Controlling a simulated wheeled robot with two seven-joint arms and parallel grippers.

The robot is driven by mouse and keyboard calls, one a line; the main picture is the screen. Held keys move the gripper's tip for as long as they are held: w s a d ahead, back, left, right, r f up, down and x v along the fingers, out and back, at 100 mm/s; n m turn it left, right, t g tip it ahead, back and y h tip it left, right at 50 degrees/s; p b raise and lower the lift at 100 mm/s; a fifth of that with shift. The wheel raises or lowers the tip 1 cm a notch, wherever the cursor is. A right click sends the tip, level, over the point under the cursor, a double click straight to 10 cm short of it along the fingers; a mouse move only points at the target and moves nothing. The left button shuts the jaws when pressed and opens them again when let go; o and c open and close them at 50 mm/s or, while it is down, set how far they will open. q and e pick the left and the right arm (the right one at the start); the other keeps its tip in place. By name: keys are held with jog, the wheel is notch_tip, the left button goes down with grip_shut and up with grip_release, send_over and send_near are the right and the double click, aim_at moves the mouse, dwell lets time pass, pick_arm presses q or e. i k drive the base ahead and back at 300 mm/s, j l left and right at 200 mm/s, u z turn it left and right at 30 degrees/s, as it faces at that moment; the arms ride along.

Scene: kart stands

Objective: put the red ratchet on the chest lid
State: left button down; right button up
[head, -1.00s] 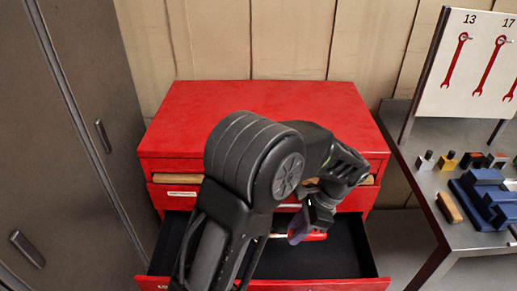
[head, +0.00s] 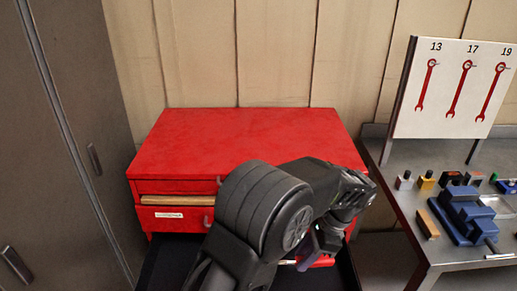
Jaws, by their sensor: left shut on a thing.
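The red chest lid (head: 240,140) is the flat, bare top of the red tool chest in the middle of the head view. My left gripper (head: 320,246) is in front of the chest, below the lid's level, over the open lower drawer. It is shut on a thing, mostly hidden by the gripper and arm. A red piece with a pale end, apparently the red ratchet (head: 323,262), shows just under the fingers. I cannot tell whether it touches the drawer. My right gripper is not in view.
The open drawer (head: 163,262) has a dark floor. A grey cabinet (head: 60,150) stands close on the left. On the right, a metal bench (head: 425,222) holds a blue vise (head: 466,215), small blocks and a white board (head: 455,90) with red wrenches.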

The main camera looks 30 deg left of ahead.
aim_at(285, 149)
jog(key=i+l+u, duration=0.1)
jog(key=l, duration=0.25)
jog(key=i+l+u, duration=0.15)
jog(key=l, duration=0.25)
jog(key=i+l+u, duration=0.1)
jog(key=l, duration=0.3)
jog(key=i+l+u, duration=0.15)
jog(key=l, duration=0.25)
